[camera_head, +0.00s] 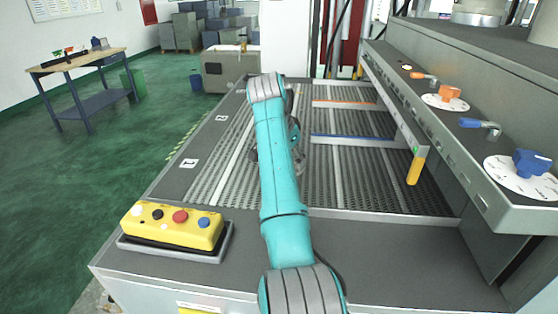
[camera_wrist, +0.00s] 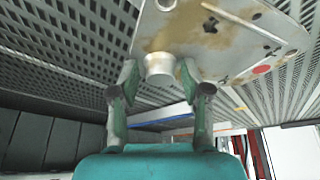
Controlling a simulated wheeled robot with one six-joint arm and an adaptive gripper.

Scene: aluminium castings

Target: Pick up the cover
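The cover (camera_wrist: 225,45) is a pale metal casting with brown stains, small holes and a red dot, at the upper middle and right of the wrist view. A short round boss (camera_wrist: 160,69) sticks out from it towards my gripper. My gripper (camera_wrist: 157,72) has its fingers spread, one on each side of the boss. Narrow gaps seem to show between the fingertips and the boss, so it looks open. In the head view my arm hides most of the gripper, and the cover cannot be made out there.
A perforated metal bed (camera_head: 345,180) with numbered lanes lies under my arm. A yellow button box (camera_head: 172,228) stands at its front left. A grey panel with an orange knob (camera_head: 450,92) and blue knob (camera_head: 532,162) runs along the right. A yellow-tipped post (camera_head: 415,168) hangs near the bed's right side.

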